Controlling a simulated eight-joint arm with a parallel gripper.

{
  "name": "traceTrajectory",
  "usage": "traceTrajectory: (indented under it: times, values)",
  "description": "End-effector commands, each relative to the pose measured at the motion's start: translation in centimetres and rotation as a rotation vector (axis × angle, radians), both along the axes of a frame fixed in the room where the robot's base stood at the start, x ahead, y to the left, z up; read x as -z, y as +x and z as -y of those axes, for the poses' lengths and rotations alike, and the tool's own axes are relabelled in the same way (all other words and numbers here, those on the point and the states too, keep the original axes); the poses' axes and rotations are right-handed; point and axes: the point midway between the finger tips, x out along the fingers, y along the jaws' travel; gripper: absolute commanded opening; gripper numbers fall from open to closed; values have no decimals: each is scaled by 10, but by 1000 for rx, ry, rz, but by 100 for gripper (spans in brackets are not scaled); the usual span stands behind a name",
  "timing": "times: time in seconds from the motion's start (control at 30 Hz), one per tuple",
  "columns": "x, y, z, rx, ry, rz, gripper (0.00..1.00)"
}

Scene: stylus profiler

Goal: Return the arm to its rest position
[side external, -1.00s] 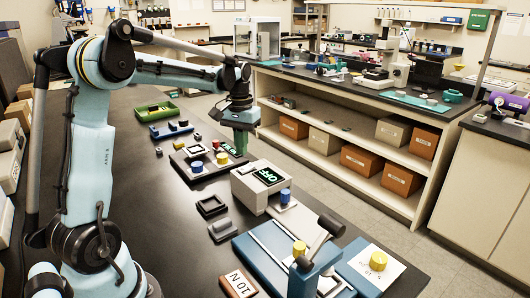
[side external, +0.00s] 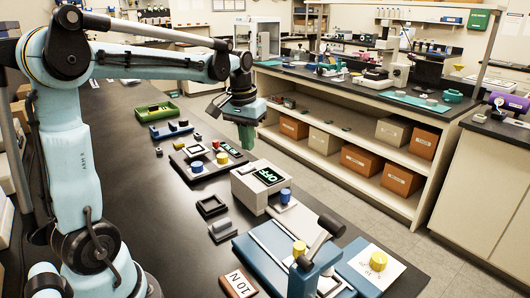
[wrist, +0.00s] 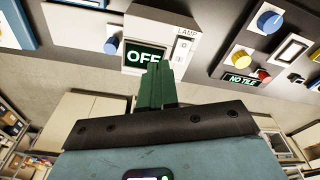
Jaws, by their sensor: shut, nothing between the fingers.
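My gripper (side external: 246,137) has green fingers and points downward above the far right edge of the black bench (side external: 130,122) in the side view. In the wrist view its green fingers (wrist: 158,85) are together with nothing between them. It is clear of the devices around it. My arm reaches over the bench from the left, its upper link nearly level.
A white lamp box (side external: 246,189) reading OFF stands in front of the gripper. A panel (side external: 180,170) with knobs lies to its left. A blue stylus device (side external: 262,252) is at the front, and a green tray (side external: 157,112) behind. A floor aisle (side external: 320,185) lies to the right.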

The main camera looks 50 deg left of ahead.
Motion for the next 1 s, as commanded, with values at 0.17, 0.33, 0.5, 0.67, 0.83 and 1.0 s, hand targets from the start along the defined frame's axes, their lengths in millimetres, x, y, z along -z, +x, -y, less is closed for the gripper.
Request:
traceTrajectory:
  times: [0.17, 0.33, 0.5, 0.67, 0.83, 1.0]
  values:
    - [-5, -21, 48, 110, 42, 117, 0]
    - [-1, -43, 86, 210, 73, 233, 0]
    - [12, -66, 118, 303, 94, 348, 0]
    - [25, -83, 138, 370, 105, 434, 0]
    - [33, -91, 148, 406, 110, 483, 0]
    - [34, -92, 150, 412, 110, 491, 0]
